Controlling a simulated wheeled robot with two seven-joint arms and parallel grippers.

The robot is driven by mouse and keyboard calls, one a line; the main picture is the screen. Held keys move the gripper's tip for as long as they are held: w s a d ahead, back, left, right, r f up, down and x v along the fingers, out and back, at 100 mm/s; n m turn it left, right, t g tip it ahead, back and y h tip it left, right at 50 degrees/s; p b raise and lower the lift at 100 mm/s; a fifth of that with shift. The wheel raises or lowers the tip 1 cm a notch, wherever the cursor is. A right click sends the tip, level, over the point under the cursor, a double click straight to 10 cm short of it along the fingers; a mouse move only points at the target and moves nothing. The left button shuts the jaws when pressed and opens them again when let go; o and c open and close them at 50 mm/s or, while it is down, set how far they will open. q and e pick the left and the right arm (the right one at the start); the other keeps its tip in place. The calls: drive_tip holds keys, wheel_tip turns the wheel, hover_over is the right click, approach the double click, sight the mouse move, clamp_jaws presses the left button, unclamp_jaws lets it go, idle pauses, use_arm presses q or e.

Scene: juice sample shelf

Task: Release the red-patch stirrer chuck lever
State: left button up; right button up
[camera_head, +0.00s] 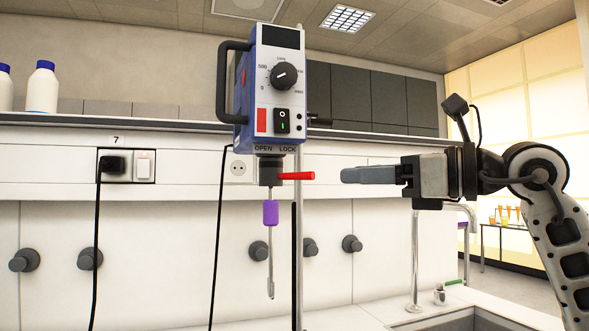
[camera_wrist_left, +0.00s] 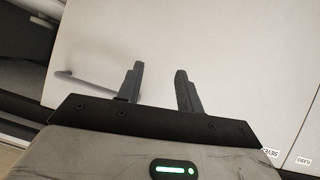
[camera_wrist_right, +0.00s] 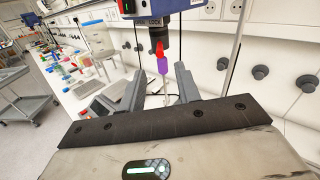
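The stirrer (camera_head: 277,85) is a blue and grey unit with a red patch (camera_head: 262,121), a black dial and a switch. Below its OPEN and LOCK labels is a dark chuck (camera_head: 268,172). The red lever (camera_head: 297,176) points right from the chuck, on the LOCK side. A thin shaft with a purple sleeve (camera_head: 270,213) hangs below. My right gripper (camera_head: 345,175) is level with the lever, a short gap to its right. In the right wrist view the lever (camera_wrist_right: 160,50) shows beyond my open, empty fingers. My left gripper (camera_wrist_left: 158,80) is open and empty before a pale panel.
A metal stand rod (camera_head: 300,250) rises beside the stirrer. Black cables hang down the wall. Wall sockets (camera_head: 127,166) and dark knobs (camera_head: 89,259) line the white panels. A tap (camera_head: 414,270) and sink are at lower right. White bottles (camera_head: 42,88) stand upper left.

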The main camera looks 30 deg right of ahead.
sight(303, 174)
drive_tip(key=p+x, duration=0.3)
drive_tip(key=x, duration=0.7)
drive_tip(key=shift+a+r+p, duration=0.1)
drive_tip(key=shift+p, duration=0.25)
drive_tip(key=shift+w+a, duration=0.25)
drive_tip(key=shift+w, duration=0.35)
clamp_jaws()
